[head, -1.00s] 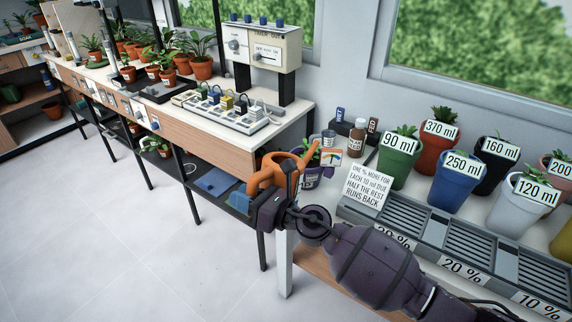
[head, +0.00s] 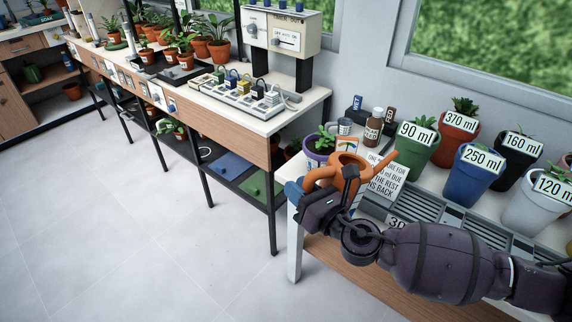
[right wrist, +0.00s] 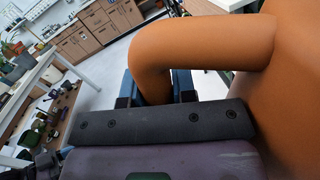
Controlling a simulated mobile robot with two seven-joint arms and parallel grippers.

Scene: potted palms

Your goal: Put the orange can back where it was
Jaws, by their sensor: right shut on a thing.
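The orange can (head: 347,165) is a watering can with a loop handle and a spout pointing to the right. My right gripper (head: 318,196) is shut on its handle and holds it above the left front corner of the bench with the pots. In the right wrist view the orange handle (right wrist: 205,45) passes between the blue fingers (right wrist: 158,88), and the can's body fills the right side. The can hides part of the bench and of the sign behind it. My left gripper is not in view.
A purple pot (head: 318,150), a brown bottle (head: 373,129) and a sign card (head: 388,172) stand close behind the can. Labelled pots, such as the green 90 ml pot (head: 416,142), stand to the right above grey grated trays (head: 425,208). A long table (head: 232,133) stands left.

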